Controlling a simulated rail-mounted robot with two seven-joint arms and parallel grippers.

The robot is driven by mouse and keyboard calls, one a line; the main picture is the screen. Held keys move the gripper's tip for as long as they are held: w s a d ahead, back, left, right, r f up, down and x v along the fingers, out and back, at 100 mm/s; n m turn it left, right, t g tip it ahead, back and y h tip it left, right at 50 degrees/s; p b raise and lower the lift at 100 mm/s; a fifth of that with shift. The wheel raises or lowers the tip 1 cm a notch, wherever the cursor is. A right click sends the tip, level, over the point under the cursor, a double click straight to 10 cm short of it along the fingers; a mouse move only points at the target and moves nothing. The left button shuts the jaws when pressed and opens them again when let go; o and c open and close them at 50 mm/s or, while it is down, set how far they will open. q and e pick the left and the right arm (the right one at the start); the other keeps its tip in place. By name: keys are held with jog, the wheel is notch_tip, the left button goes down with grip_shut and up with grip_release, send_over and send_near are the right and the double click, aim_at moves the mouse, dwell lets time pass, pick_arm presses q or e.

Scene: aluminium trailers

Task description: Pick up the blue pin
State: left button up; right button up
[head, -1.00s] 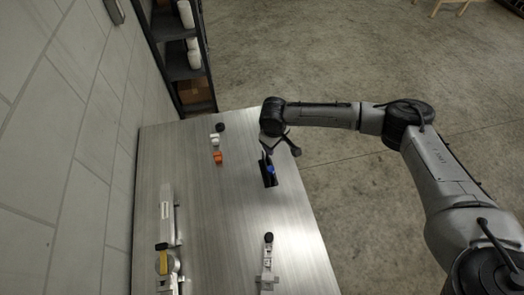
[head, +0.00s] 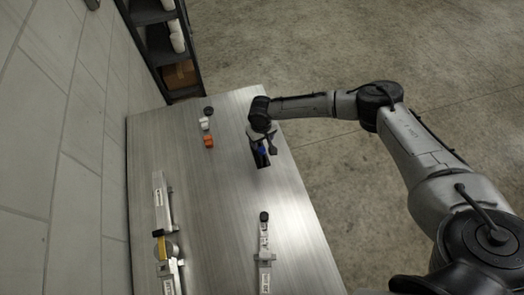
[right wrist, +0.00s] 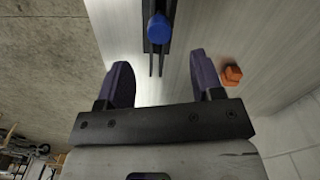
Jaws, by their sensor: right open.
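The blue pin (head: 262,151) stands at a dark, narrow holder (head: 263,162) near the table's right edge. My left gripper is not in view.
An orange block (head: 208,142), a white piece (head: 205,124) and a black piece (head: 208,111) stand in a row left of my right gripper. Aluminium trailer parts (head: 161,200) lie at the left, another trailer part (head: 265,250) at the near right. The middle of the table (head: 215,200) is clear.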

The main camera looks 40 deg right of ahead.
aim_at(262, 149)
jog(key=shift+s+f, duration=0.1)
jog(key=shift+f, duration=2.7)
jog(key=c, duration=1)
jog(key=shift+r+p, duration=0.1)
jog(key=shift+p, duration=0.2)
